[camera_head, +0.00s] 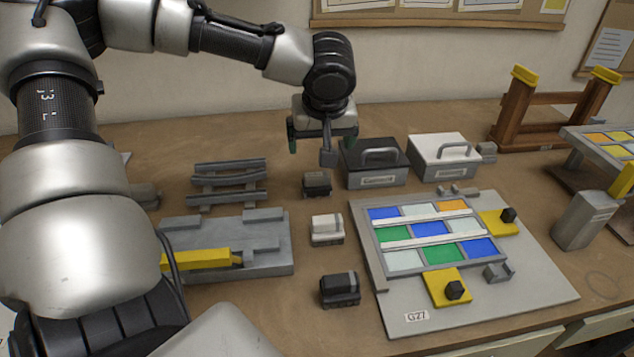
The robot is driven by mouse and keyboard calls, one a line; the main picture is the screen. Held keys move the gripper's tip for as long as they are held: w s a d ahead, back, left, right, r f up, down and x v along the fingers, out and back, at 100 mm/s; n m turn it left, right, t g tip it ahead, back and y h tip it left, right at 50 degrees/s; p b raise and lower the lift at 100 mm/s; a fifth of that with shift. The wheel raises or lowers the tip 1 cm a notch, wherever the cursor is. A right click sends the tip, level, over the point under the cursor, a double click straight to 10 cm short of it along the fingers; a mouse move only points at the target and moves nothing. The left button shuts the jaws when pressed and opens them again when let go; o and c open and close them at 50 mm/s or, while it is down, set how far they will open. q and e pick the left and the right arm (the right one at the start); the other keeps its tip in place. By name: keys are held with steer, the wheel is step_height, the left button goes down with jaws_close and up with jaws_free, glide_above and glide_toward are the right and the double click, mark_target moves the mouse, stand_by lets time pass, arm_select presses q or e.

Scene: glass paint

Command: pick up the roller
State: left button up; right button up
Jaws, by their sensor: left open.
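My left gripper (323,146) hangs open and empty, pointing down over the back middle of the table. Below it stands a small dark block-like piece (317,184). A similar piece with a pale top (327,229) stands nearer, and one with a rounded black top (340,289) is nearest. I cannot tell for sure which of these is the roller. A yellow-handled tool (195,260) rests on a grey stepped holder (270,262) at the left; its tip is hard to make out. My right gripper is not in view.
A grey board (530,290) carries a frame of blue, green, white and orange panes, with yellow clamps. A dark case (374,180) and a white case (443,175) stand behind. A grey rack (228,182) is at back left; a wooden stand (515,110) is at back right.

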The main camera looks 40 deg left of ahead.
mark_target(317, 174)
arm_select(q)
steer(key=x, duration=0.4)
steer(key=b+x, duration=0.1)
steer(key=x, duration=0.2)
steer(key=shift+s+d+f, duration=0.2)
steer(key=shift+f, duration=0.05)
steer(key=shift+s+x, duration=0.15)
steer(key=shift+x, duration=1.2)
steer(key=shift+s+x, duration=0.1)
steer(key=shift+x, duration=1.25)
steer(key=shift+d, duration=0.2)
steer(key=c, duration=1.1)
